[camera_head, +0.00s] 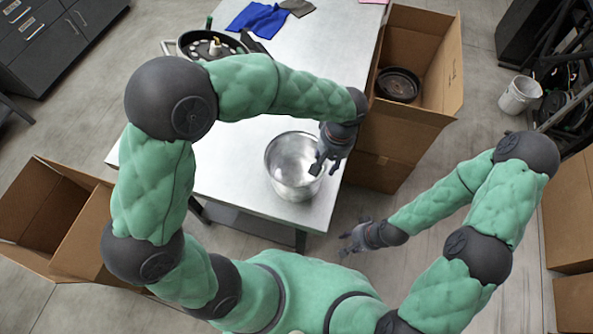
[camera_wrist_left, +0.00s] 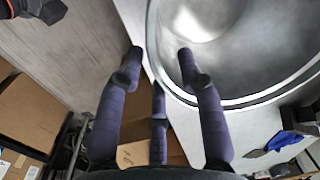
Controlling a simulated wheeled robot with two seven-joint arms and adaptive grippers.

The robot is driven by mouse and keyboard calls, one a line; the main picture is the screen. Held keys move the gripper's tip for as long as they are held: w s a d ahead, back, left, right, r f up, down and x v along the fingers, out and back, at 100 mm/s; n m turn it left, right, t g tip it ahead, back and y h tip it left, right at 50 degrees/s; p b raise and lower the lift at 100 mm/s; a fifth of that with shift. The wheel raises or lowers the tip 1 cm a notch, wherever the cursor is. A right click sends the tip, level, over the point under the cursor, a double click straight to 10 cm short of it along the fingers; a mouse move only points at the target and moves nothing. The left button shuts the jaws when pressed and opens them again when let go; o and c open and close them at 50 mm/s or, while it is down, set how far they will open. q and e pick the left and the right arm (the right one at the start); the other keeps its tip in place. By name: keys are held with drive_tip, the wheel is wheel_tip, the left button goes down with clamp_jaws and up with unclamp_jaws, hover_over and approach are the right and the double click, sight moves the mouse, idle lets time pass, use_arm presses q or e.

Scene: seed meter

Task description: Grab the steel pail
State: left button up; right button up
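The steel pail (camera_head: 284,160) stands upright and looks empty at the near right part of the table. Its wide mouth fills the upper right of the left wrist view (camera_wrist_left: 245,45). My left gripper (camera_head: 323,168) is at the pail's right rim, open with nothing held. In the left wrist view its fingers (camera_wrist_left: 158,62) are spread, with one over the pail's mouth and the others outside the rim. I cannot tell whether any finger touches the pail. My right gripper (camera_head: 347,242) is open and empty, low in front of the table's right corner.
The metal table (camera_head: 235,165) has its right edge close beside the pail. An open cardboard box (camera_head: 400,135) holding a black round part (camera_head: 398,85) stands right of it. A black disc assembly (camera_head: 205,45) and a blue cloth (camera_head: 259,20) lie farther back. A white bucket (camera_head: 519,96) stands far right.

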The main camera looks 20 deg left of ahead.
use_arm(q)
drive_tip(key=f, duration=0.3)
drive_tip(key=f+b, duration=0.1)
drive_tip(key=f, duration=0.1)
drive_tip(key=shift+w+a+f, duration=0.1)
drive_tip(key=shift+w+a, duration=0.05)
drive_tip(key=shift+a, duration=0.25)
clamp_jaws()
